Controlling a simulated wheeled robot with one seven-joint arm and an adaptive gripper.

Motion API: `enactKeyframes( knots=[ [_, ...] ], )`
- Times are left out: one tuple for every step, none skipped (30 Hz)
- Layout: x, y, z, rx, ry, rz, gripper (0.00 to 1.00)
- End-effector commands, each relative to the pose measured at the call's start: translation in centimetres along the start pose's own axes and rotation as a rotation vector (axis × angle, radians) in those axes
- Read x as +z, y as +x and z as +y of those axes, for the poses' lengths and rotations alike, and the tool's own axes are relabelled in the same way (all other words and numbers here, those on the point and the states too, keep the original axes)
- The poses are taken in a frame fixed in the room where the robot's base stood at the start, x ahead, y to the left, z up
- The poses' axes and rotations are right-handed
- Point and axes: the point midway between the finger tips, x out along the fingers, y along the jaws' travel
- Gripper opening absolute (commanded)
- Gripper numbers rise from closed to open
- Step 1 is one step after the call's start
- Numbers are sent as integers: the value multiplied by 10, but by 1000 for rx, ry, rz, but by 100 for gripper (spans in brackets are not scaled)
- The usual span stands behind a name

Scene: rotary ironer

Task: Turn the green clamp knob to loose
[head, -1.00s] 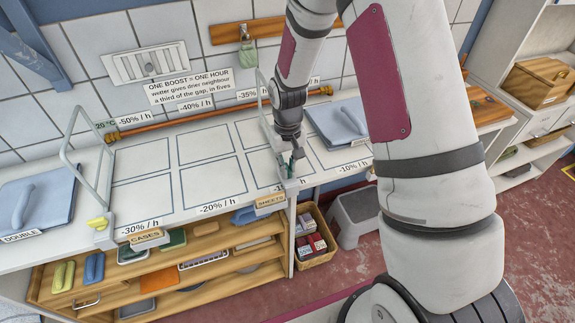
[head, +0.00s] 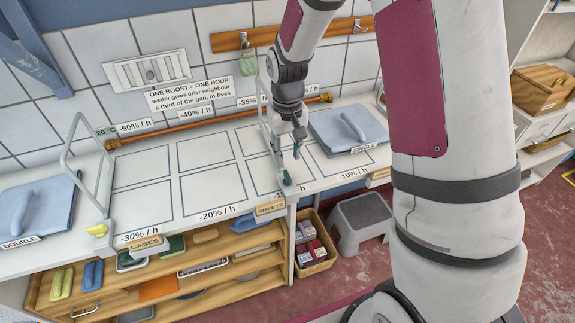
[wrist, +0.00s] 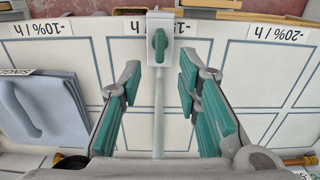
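The green clamp knob (wrist: 161,45) sits on a white clamp block (wrist: 150,22) at the end of a pale rail, ahead of my fingertips in the wrist view. Its grip lies roughly in line with the rail. In the head view the knob (head: 287,178) is small, at the counter's front edge by the SHEETS tag. My gripper (wrist: 160,76) is open and empty, its green-padded fingers on either side of the rail, short of the knob. In the head view my gripper (head: 297,145) hangs just above and behind the knob.
A second rail (head: 72,165) with a yellow knob (head: 97,231) stands at left. Blue folded pads lie at both ends, marked DOUBLE (head: 45,205) and SINGLE (head: 345,128). The outlined panels between the rails are bare. Wooden shelves (head: 165,285) sit below the counter.

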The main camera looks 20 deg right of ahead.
Motion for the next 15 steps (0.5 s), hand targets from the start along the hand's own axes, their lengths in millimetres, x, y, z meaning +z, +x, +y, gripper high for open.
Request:
enactKeyframes(
  knots=[
    [-1,-10,0,0,0,5,31],
    [-1,-15,0,0,0,4,31],
    [-1,-21,0,0,0,4,31],
    [-1,-24,0,0,0,2,31],
    [0,-28,0,0,0,2,31],
    [-1,-32,0,0,0,3,31],
    [0,-34,0,0,0,2,31],
    [0,-36,0,0,0,0,31],
    [0,-37,0,0,0,0,31],
    [0,-38,0,0,0,0,31],
    [0,-39,0,0,0,0,31],
    [0,-40,0,0,0,0,31],
    [0,-40,0,0,0,0,31],
    [0,-40,0,0,0,0,31],
    [0,-40,0,0,0,0,31]
  ],
)
